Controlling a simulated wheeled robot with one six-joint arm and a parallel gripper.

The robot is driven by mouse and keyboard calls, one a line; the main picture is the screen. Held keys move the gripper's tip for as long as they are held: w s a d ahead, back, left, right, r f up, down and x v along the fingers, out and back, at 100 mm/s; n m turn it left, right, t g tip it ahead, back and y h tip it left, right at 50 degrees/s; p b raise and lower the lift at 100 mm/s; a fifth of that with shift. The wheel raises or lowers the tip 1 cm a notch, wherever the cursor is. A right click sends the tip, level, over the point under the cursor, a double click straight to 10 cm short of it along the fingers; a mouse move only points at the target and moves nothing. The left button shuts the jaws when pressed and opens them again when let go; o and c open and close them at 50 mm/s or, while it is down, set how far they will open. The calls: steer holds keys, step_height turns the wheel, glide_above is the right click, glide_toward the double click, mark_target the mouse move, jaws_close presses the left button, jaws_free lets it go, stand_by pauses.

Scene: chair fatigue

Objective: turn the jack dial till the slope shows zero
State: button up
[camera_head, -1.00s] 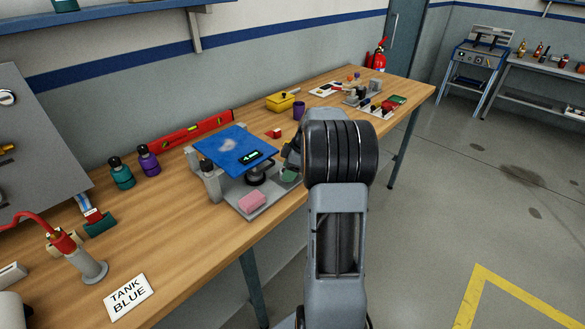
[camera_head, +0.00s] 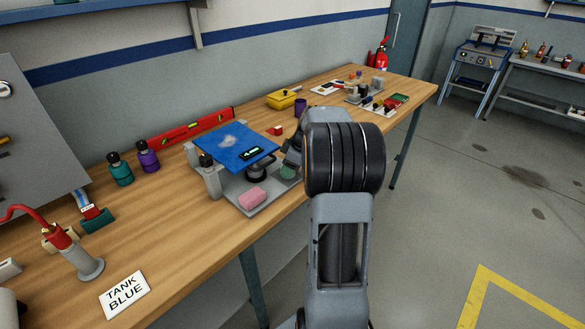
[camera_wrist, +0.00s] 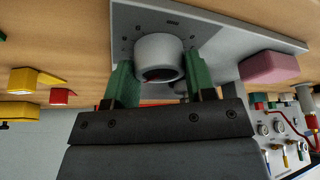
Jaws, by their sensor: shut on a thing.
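The blue plate (camera_head: 238,145) lies over a grey base (camera_head: 228,186) on the bench. A small dark slope display (camera_head: 252,153) on it shows a short green mark, too small to read. The dark jack dial (camera_head: 259,172) shows under the plate's near edge. My gripper (camera_head: 289,172) is beside it, partly hidden by my wrist. In the wrist view, the green fingers of my gripper (camera_wrist: 160,76) stand either side of a round grey jack part with a dark face (camera_wrist: 158,55), and are shut on it. The finger contact is partly hidden.
A pink block (camera_head: 253,198) rests on the base's near corner and shows in the wrist view (camera_wrist: 269,66). A red level (camera_head: 188,130) lies behind. Teal (camera_head: 120,170) and purple (camera_head: 147,157) bottles stand left. A small red block (camera_head: 276,131) and purple cup (camera_head: 300,105) stand beyond.

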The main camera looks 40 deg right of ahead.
steer(key=shift+w+r+m+t+h+b, duration=0.15)
steer(key=shift+m+h+b, duration=0.2)
steer(key=shift+m, duration=0.45)
steer(key=shift+s+r+m+t+h+b, duration=0.15)
steer(key=shift+m+b, duration=0.25)
steer(key=shift+m, duration=0.4)
steer(key=shift+w, duration=0.1)
steer(key=o, duration=0.9)
steer(key=shift+f, duration=0.25)
steer(key=shift+o, duration=0.2)
steer(key=v, duration=1.4)
steer(key=shift+p, duration=0.3)
steer(key=shift+a, duration=0.1)
